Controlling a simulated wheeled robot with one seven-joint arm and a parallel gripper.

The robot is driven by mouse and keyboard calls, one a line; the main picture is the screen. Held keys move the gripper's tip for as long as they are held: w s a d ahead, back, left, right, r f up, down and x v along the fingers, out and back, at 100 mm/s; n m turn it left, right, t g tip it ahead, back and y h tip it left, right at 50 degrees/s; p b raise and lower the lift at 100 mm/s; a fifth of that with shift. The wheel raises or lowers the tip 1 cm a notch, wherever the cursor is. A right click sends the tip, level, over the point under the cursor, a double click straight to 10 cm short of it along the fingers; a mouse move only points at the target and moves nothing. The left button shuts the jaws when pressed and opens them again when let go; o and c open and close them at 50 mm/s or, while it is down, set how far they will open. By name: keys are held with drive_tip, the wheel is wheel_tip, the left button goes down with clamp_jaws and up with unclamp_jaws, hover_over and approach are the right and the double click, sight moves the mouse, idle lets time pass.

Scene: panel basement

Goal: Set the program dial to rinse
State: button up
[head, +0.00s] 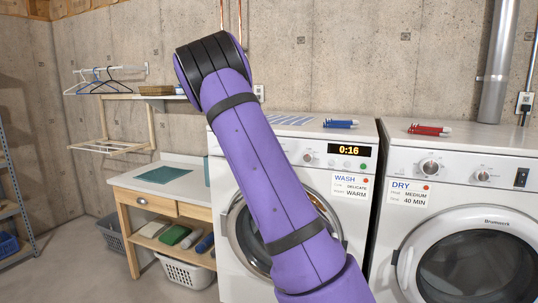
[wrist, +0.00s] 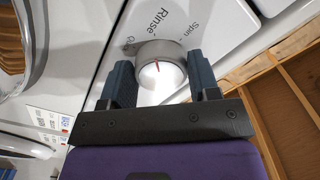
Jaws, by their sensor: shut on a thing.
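In the head view my arm hides the gripper and dial at the washer (head: 293,137).
A dryer (head: 459,145) stands right of the washer. A wooden table (head: 150,190) with baskets beneath stands left. Blue pegs (head: 341,124) lie on the washer and red pegs (head: 429,130) on the dryer. The washer's lit display (head: 348,150) reads 0:16.

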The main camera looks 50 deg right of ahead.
idle(0.3)
drive_tip(key=o, duration=0.9)
drive_tip(key=v, duration=1)
drive_tip(key=shift+s+a, duration=0.1)
drive_tip(key=shift+a, duration=0.25)
